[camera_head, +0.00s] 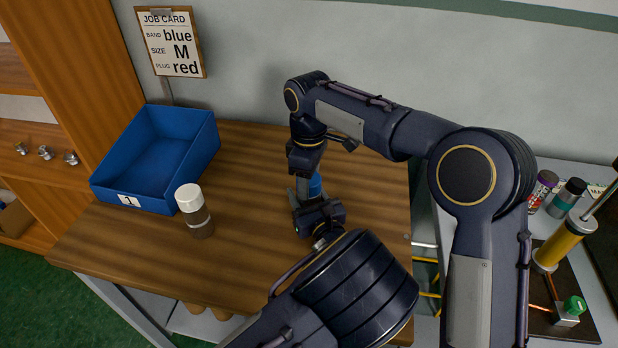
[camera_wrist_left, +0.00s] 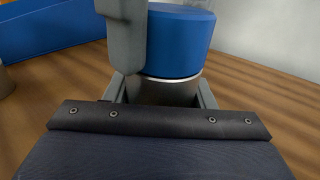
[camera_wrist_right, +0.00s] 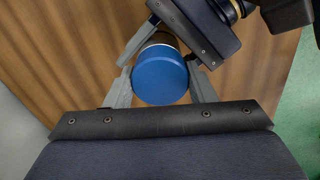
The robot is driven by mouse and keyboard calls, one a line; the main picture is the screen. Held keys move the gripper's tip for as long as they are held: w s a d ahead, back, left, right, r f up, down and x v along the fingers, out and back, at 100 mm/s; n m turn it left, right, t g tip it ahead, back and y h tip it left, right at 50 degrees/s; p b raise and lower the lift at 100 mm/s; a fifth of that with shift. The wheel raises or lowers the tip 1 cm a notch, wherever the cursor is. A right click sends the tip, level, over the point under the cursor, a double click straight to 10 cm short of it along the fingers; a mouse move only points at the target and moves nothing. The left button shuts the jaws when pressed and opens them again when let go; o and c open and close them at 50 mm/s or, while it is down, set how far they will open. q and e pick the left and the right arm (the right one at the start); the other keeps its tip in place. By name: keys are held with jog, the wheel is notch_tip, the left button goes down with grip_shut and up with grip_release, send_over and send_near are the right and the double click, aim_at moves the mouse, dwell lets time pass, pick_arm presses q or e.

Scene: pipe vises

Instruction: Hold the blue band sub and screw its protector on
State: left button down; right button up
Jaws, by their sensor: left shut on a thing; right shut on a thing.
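A blue cap-like protector (camera_wrist_left: 180,42) sits upright on top of the dark sub body (camera_wrist_left: 162,92) in the left wrist view, with a thin pale rim between them. My left gripper (camera_wrist_left: 160,95) is shut on the sub body, low down. My right gripper (camera_wrist_right: 160,85) comes from above and is shut on the blue protector, whose round flat top (camera_wrist_right: 160,80) shows between the fingers. In the head view the protector (camera_head: 315,186) is mostly hidden by my right gripper (camera_head: 304,190); my left gripper (camera_head: 318,222) is just below it. How far the threads are engaged cannot be seen.
A white-capped dark cylinder (camera_head: 200,222) stands left on the wooden table (camera_head: 240,250). Behind it is a blue bin (camera_head: 205,150) labelled 1. A job card (camera_head: 171,42) hangs on the wall. A side bench holds bottles (camera_head: 567,198) and a yellow cylinder (camera_head: 556,246). The table's front-left is clear.

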jog(key=m, duration=0.5)
jog(key=shift+m, duration=0.3)
jog(key=m, duration=0.8)
jog(key=o, duration=1.1)
jog(key=shift+r, duration=0.1)
jog(key=shift+r, duration=2.15)
jog(key=shift+c, duration=0.5)
